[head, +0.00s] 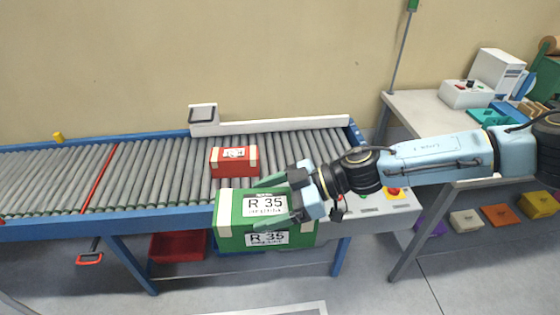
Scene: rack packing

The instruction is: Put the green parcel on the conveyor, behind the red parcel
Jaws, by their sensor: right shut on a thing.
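The green parcel (232,222), with white labels reading R 35 and pale corner bands, is held by my right gripper (287,199). The gripper is shut on its right part. The parcel shows in front of the conveyor's near blue edge and hides part of it; its exact height above the rollers cannot be told. The red parcel (234,161), smaller with cream ends, lies on the rollers of the conveyor (150,170), behind and slightly left of the green one in the picture. My left gripper is not in view.
A white guide rail (285,125) runs along the conveyor's back right. A red line (98,178) crosses the rollers at left. A control box with a red button (393,192) sits at the right end. A white table (420,112) stands farther right. Rollers left of the red parcel are clear.

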